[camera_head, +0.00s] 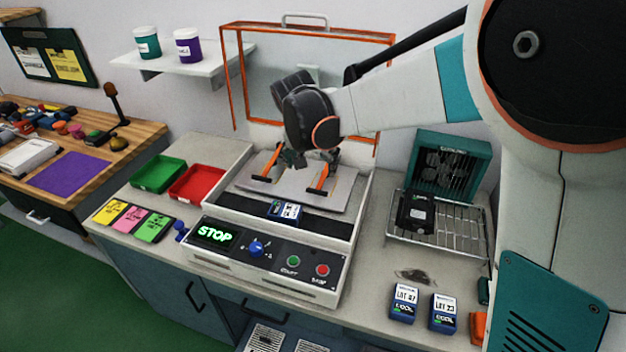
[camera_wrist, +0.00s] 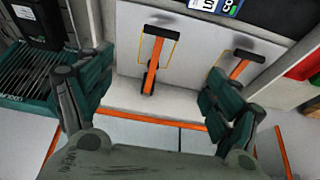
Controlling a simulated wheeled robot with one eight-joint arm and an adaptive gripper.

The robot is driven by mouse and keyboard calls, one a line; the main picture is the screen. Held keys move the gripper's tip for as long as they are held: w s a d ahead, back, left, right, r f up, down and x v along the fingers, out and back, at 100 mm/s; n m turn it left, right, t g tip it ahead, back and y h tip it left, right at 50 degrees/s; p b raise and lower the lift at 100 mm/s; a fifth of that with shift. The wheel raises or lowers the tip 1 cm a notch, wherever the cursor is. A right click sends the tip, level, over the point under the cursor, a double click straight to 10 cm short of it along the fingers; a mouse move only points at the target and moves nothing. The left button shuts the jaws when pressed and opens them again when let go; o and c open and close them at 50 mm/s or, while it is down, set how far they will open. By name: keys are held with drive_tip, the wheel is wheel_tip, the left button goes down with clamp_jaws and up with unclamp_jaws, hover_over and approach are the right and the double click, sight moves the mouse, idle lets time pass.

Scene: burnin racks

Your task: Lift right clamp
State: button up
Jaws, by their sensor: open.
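The right clamp (camera_head: 324,177) is an orange bar with a black crosspiece at its front end, on the pale plate (camera_head: 345,190) of the machine. It also shows in the wrist view (camera_wrist: 152,65), between my fingers in the picture. The left clamp (camera_head: 268,163) is a similar orange bar; in the wrist view it (camera_wrist: 239,67) lies partly behind one finger. My gripper (camera_head: 311,160) is open and empty over the back of the plate. Its two fingers (camera_wrist: 155,92) are wide apart. Whether a finger touches a clamp, I cannot tell.
An orange-framed clear lid (camera_head: 225,75) stands raised behind the machine. A blue labelled unit (camera_head: 285,211) lies in front of the plate. A wire rack (camera_head: 440,238) with a black device (camera_head: 415,212) is at right. Red (camera_head: 198,183) and green (camera_head: 158,174) trays are at left.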

sight(319, 187)
drive_tip(key=b+x, duration=0.3)
drive_tip(key=x, duration=0.9)
drive_tip(key=shift+w+f, duration=0.15)
drive_tip(key=shift+f, duration=0.2)
drive_tip(key=c, duration=1.4)
drive_tip(key=shift+w+d+r+g+p, duration=0.15)
drive_tip(key=shift+r+g+p, duration=0.45)
drive_tip(key=shift+r, duration=0.4)
drive_tip(key=shift+c, duration=0.2)
drive_tip(key=w+r+g+p, duration=0.1)
drive_tip(key=r, duration=0.1)
drive_tip(key=w+r+g+y+p, duration=0.1)
drive_tip(key=r+p, duration=0.1)
drive_tip(key=r, duration=0.1)
drive_tip(key=w+d+r+g+p, duration=0.1)
drive_tip(key=r+p, duration=0.1)
drive_tip(key=shift+r+y, duration=0.2)
drive_tip(key=shift+y, duration=0.2)
drive_tip(key=shift+w+d+r+p, duration=0.2)
drive_tip(key=shift+w+r+p, duration=0.1)
drive_tip(key=shift+w+r, duration=0.15)
drive_tip(key=shift+w+d+r+p, duration=0.25)
drive_tip(key=shift+w+r+p, duration=0.05)
drive_tip(key=shift+w+r, duration=0.15)
